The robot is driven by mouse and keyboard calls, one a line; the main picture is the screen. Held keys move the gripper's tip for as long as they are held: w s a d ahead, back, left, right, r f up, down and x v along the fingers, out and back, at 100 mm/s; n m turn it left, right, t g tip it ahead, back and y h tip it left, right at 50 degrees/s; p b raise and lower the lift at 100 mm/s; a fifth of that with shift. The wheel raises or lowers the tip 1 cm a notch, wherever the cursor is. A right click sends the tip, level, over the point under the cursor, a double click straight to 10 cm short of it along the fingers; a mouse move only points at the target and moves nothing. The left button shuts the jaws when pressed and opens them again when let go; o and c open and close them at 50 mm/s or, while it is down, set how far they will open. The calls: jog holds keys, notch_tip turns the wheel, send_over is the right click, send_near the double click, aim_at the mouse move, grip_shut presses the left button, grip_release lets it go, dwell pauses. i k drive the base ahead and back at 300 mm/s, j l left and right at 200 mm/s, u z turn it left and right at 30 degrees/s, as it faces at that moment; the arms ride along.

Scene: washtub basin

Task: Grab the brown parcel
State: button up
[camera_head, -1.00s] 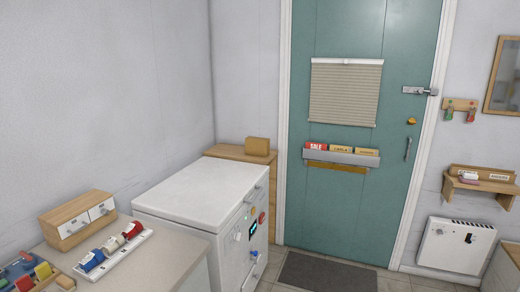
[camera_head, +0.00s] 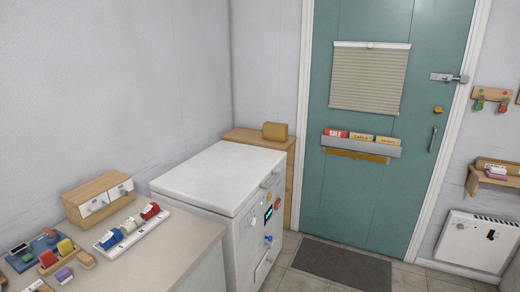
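A small brown parcel (camera_head: 275,131), box-shaped, sits on top of a wooden cabinet (camera_head: 244,135) in the back corner, left of the teal door. The parcel stands upright and nothing is touching it from above. My gripper does not show in this view, so I cannot see its state or where it is relative to the parcel.
A white chest appliance (camera_head: 217,175) with knobs stands in front of the cabinet. A counter (camera_head: 185,245) at the lower left holds a small drawer box (camera_head: 98,198), a plug strip (camera_head: 133,228) and coloured items. Floor around the dark mat (camera_head: 343,262) is clear.

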aim_at(274, 132)
jog(key=i+l+u, duration=0.25)
jog(key=i, duration=0.4)
jog(key=i+l+u, duration=0.25)
jog(key=i, duration=0.4)
jog(key=i+l+u, duration=0.2)
jog(key=i+l, duration=1)
jog(key=i, duration=0.2)
jog(key=i+l, duration=0.65)
jog(key=i, duration=0.15)
